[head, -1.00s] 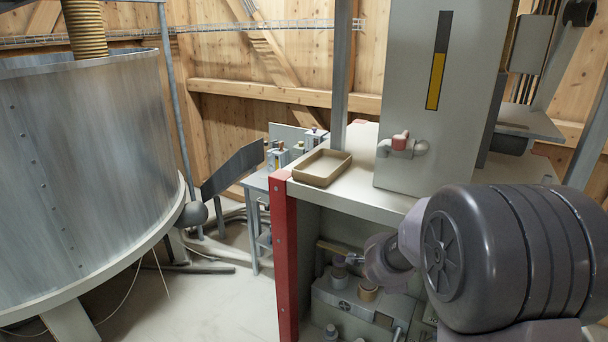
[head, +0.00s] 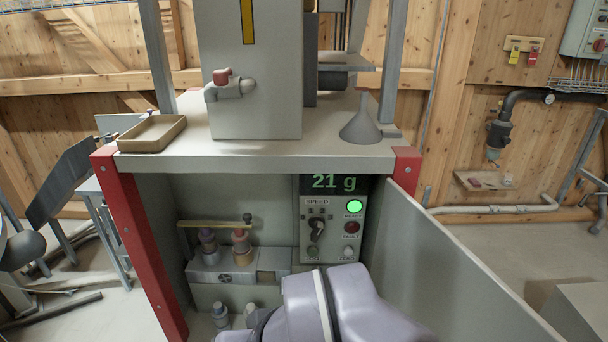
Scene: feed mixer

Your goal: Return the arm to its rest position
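My arm (head: 330,308) shows as a lavender link with a pale band at the bottom middle of the head view, in front of the lower part of the open cabinet. My gripper is not visible. The cabinet's control panel (head: 331,262) shows a green "21 g" readout (head: 334,183), a lit green lamp (head: 354,206), a black speed knob (head: 316,228) and a red fault lamp (head: 351,227).
A tan tray (head: 152,134) and a grey funnel (head: 361,122) stand on the cabinet top (head: 260,152). A red post (head: 140,255) edges the cabinet's left side. An open door panel (head: 440,265) juts out at right. Pale floor (head: 500,250) shows beyond it.

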